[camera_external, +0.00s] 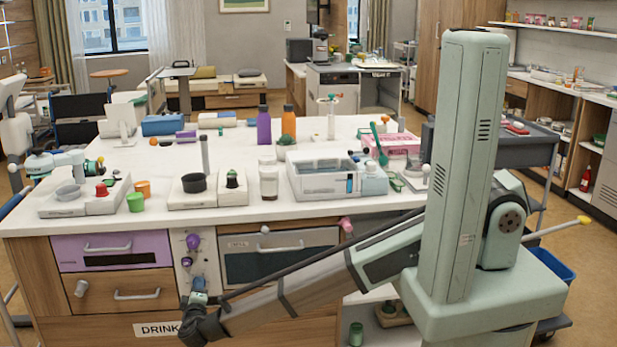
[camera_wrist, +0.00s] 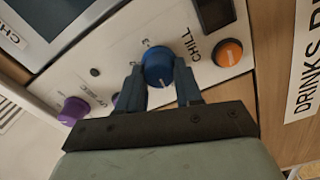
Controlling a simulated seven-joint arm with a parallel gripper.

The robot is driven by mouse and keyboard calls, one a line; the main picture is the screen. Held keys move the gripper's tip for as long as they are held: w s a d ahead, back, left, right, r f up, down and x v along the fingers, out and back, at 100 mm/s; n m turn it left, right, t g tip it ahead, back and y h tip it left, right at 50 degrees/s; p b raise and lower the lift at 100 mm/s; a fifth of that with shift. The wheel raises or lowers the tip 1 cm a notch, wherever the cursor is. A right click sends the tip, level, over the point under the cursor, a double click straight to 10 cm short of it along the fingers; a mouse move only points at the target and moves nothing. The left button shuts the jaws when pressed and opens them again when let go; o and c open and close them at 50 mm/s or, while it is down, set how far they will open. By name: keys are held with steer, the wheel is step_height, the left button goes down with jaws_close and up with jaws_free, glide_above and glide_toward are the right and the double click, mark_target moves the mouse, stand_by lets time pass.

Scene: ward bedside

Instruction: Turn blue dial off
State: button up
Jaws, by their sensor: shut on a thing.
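The blue dial (camera_wrist: 158,67) sits on a white control panel (camera_wrist: 125,50), beside the printed word CHILL. My gripper (camera_wrist: 161,82) has one finger on each side of the dial and is shut on it. A white pointer mark shows on the dial's face. In the external view, my gripper (camera_external: 199,296) is low at the front of the counter, against the narrow white panel (camera_external: 178,240). I cannot clearly make out the dial there.
An orange knob (camera_wrist: 228,52) is right of the dial. A purple knob (camera_wrist: 73,110) is on the left, and another purple knob is partly hidden by my left finger. Drawers (camera_external: 113,250) and an appliance door (camera_external: 280,258) flank the panel.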

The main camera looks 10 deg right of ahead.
steer(key=shift+n, duration=0.4)
steer(key=o, duration=1)
steer(key=shift+o, duration=0.2)
steer(key=s, duration=1.3)
steer(key=shift+s, duration=0.4)
steer(key=shift+n, duration=0.3)
